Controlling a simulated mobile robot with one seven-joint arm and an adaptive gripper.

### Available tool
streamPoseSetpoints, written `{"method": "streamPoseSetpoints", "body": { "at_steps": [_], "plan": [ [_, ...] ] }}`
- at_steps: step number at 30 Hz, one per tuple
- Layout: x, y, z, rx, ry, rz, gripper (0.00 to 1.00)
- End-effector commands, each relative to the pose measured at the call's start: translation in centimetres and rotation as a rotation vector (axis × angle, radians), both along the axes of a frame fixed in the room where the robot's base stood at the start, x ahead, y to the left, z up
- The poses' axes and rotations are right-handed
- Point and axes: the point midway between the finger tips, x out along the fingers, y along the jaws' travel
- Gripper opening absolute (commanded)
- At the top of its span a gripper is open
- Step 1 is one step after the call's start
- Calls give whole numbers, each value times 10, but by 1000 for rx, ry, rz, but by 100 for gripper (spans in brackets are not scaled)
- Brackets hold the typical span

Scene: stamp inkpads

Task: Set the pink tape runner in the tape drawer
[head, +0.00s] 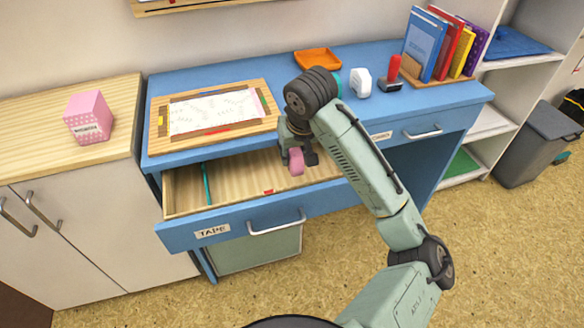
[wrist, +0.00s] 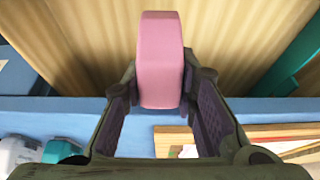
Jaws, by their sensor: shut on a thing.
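The pink tape runner (head: 296,162) is between the fingers of my gripper (head: 298,158), over the open tape drawer. In the wrist view the pink tape runner (wrist: 160,60) sits upright between the two fingers of my gripper (wrist: 160,85), which are shut on it. The tape drawer (head: 180,197) is pulled out from the blue desk and has a TAPE label and a metal handle. Its pale wooden floor shows beneath the runner. Whether the runner touches that floor, I cannot tell. My arm hides the drawer's right part.
A teal strip (head: 207,183) lies at the drawer's left, and a small red mark (head: 268,191) shows near its front. On the desk are a framed paper board (head: 160,135), an orange tray (head: 318,59), a white item (head: 360,82), a red-handled stamp (head: 392,75) and books (head: 430,45).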

Motion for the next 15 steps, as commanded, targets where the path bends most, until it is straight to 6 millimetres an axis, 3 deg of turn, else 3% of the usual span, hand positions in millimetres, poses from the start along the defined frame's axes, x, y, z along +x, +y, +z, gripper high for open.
{"method": "streamPoseSetpoints", "body": {
  "at_steps": [15],
  "plan": [
    [0, 0, -57, 0, -1, 0, 4]
  ]
}}
